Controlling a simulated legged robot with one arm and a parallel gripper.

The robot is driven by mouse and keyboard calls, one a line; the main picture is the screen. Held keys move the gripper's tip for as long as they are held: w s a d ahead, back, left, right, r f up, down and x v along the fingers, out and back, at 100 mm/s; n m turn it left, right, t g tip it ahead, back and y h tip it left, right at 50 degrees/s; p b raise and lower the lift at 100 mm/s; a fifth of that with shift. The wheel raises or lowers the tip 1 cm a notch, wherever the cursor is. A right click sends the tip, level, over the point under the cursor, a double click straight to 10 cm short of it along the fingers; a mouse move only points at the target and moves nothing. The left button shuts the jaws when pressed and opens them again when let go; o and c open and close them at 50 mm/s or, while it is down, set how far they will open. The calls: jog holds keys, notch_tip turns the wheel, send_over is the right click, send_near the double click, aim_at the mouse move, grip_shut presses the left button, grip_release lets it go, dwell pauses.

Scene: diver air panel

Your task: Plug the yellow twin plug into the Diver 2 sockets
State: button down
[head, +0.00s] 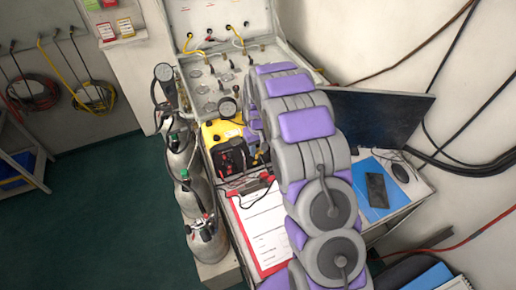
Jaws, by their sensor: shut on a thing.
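The grey panel (206,92) has rows of gauges and fittings and stands at the back centre. Its upright back part (212,17) carries several small ports with yellow, red and white leads. I cannot read any socket labels, so I cannot tell which sockets are Diver 2. My grey and purple arm reaches up over the bench. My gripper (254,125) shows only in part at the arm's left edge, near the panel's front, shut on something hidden. A small bit of yellow (262,149) shows just below it. I cannot tell whether that is the twin plug.
Grey cylinders (190,190) stand at the bench's left. A red clipboard (239,232) lies in front. A dark monitor (378,121) stands right.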

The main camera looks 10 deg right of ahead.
jog(key=c, duration=0.7)
grip_release()
jog(key=shift+o, duration=0.2)
notch_tip(320, 180, up, 17)
jog(key=shift+p, duration=0.3)
jog(key=shift+r, duration=0.15)
jog(key=s+f+m+g+b, duration=0.1)
jog(key=s+b, duration=0.6)
jog(key=s, duration=3.6)
jog(key=shift+d+m+g, duration=0.25)
jog(key=shift+m+g, duration=0.15)
jog(key=shift+m, duration=0.2)
